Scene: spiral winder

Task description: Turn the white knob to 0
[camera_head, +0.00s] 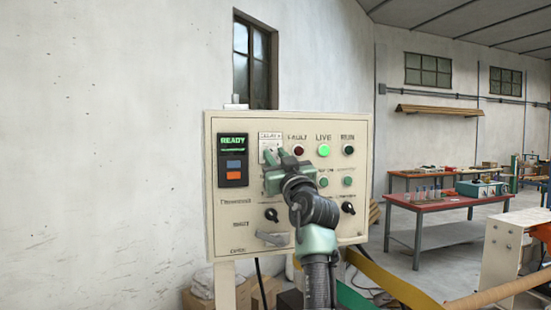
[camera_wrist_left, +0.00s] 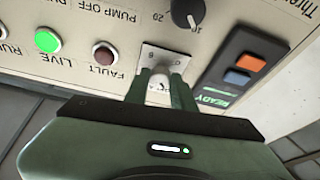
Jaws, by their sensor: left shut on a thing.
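The white knob (camera_wrist_left: 159,86) is between the fingertips of my left gripper (camera_wrist_left: 160,92) in the left wrist view, where the panel appears upside down. Its pale plate (camera_wrist_left: 166,58) carries small marks that I cannot read fully. In the head view my left gripper (camera_head: 275,157) is shut on the knob at the top of the cream control panel (camera_head: 230,220). The plate (camera_head: 269,139) shows just above the fingers there. The knob's pointer direction is hidden by the fingers. My right gripper is in neither view.
A READY display (camera_head: 232,143) is left of the knob, a dark red FAULT lamp (camera_head: 298,150) and a lit green LIVE lamp (camera_head: 323,150) right of it. A black dial (camera_wrist_left: 188,12) and a grey lever (camera_head: 272,238) sit lower. A red-topped table (camera_head: 440,203) stands far right.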

